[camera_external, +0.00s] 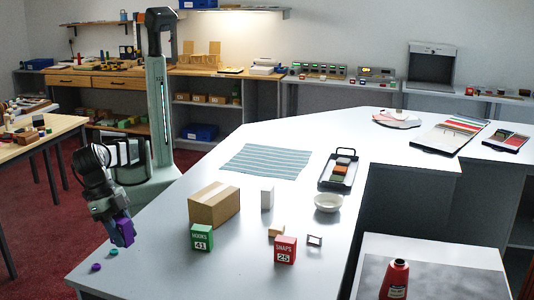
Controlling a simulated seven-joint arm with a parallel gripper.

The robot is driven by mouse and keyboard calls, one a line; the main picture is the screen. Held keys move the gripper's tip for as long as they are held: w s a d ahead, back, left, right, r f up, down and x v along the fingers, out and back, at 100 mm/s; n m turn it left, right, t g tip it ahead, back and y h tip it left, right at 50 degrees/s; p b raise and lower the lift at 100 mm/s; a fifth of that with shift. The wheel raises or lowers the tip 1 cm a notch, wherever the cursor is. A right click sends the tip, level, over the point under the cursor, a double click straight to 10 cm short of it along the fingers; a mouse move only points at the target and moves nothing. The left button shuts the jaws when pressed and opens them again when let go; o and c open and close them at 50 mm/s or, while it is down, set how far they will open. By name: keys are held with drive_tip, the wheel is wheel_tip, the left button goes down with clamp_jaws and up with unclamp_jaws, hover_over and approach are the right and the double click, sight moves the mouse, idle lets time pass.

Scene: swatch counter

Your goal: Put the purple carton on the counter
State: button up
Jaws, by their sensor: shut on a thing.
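My gripper (118,229) is at the left, above the near left part of the grey counter (180,262). It is shut on the purple carton (122,234), a small purple block that hangs tilted below the wrist. Part of the carton is hidden by the gripper. I cannot tell from this view how far the carton's lower end is above the counter.
Purple (96,267) and teal (113,253) discs lie near the counter's left edge. Right of my gripper stand a cardboard box (214,205), a green box (201,238) and a red box (285,250). Free counter lies between the discs and green box.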

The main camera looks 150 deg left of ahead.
drive_tip(key=a+n+g+y, duration=0.1)
drive_tip(key=a+n, duration=0.3)
drive_tip(key=a, duration=2.3)
drive_tip(key=s+a+f+n+g, duration=0.15)
drive_tip(key=s+a, duration=0.25)
drive_tip(key=a, duration=0.9)
drive_tip(key=s+a+r+n, duration=0.1)
drive_tip(key=s+a+n, duration=0.2)
drive_tip(key=a, duration=1.1)
drive_tip(key=shift+s+a+n+g, duration=0.7)
drive_tip(key=shift+s+a+n, duration=1)
drive_tip(key=shift+s+a, duration=5.95)
drive_tip(key=shift+s+a+n+g, duration=0.65)
drive_tip(key=shift+s+a+n, duration=1.1)
drive_tip(key=shift+s+a, duration=5.85)
drive_tip(key=shift+s+a+n+g, duration=0.7)
drive_tip(key=shift+s+a+n, duration=1)
drive_tip(key=shift+s+a, duration=5.9)
drive_tip(key=shift+h, duration=0.4)
drive_tip(key=shift+w+a+f, duration=0.8)
drive_tip(key=shift+f, duration=0.75)
drive_tip(key=shift+w+a+f, duration=0.75)
drive_tip(key=shift+f, duration=0.75)
drive_tip(key=shift+w+a+f, duration=0.8)
drive_tip(key=shift+f, duration=0.75)
drive_tip(key=shift+f, duration=0.15)
